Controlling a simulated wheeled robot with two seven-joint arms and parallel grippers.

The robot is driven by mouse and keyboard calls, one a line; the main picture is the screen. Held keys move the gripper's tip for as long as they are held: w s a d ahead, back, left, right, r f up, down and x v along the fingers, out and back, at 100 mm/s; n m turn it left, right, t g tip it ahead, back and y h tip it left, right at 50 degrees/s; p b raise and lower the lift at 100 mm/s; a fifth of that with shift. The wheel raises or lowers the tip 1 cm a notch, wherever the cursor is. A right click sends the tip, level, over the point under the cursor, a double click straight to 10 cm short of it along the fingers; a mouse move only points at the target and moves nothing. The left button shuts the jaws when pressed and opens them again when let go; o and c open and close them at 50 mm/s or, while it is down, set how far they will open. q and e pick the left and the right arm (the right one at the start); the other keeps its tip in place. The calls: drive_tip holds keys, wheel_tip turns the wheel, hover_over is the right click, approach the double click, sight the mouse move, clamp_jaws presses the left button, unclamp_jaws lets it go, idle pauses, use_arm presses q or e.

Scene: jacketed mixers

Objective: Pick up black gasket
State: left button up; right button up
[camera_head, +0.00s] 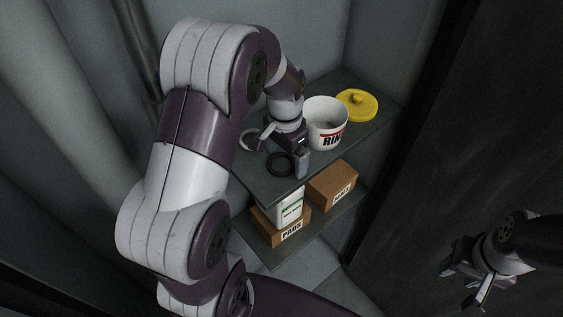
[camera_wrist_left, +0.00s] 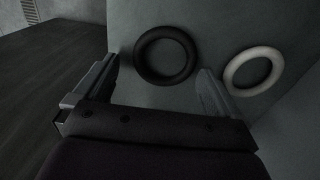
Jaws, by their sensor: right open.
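The black gasket (camera_head: 280,164) is a dark ring lying flat on the upper shelf (camera_head: 370,124). My left gripper (camera_head: 279,154) is over it, with its fingers spread. In the left wrist view the black gasket (camera_wrist_left: 165,55) shows between the two open fingertips of my left gripper (camera_wrist_left: 155,85), which holds nothing. A white ring (camera_wrist_left: 254,71) lies to the right of it in that view. In the head view the white ring (camera_head: 248,139) is partly hidden by my gripper. My right gripper (camera_head: 467,275) is open and empty at the lower right, away from the shelf.
A white bucket with a red band (camera_head: 327,124) and a yellow lid (camera_head: 357,105) stand on the upper shelf, right of my left gripper. On the lower shelf are two brown boxes (camera_head: 332,185) (camera_head: 272,229) and a white container (camera_head: 289,208). Walls enclose the shelf.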

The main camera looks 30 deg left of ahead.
use_arm(q)
drive_tip(key=c, duration=1)
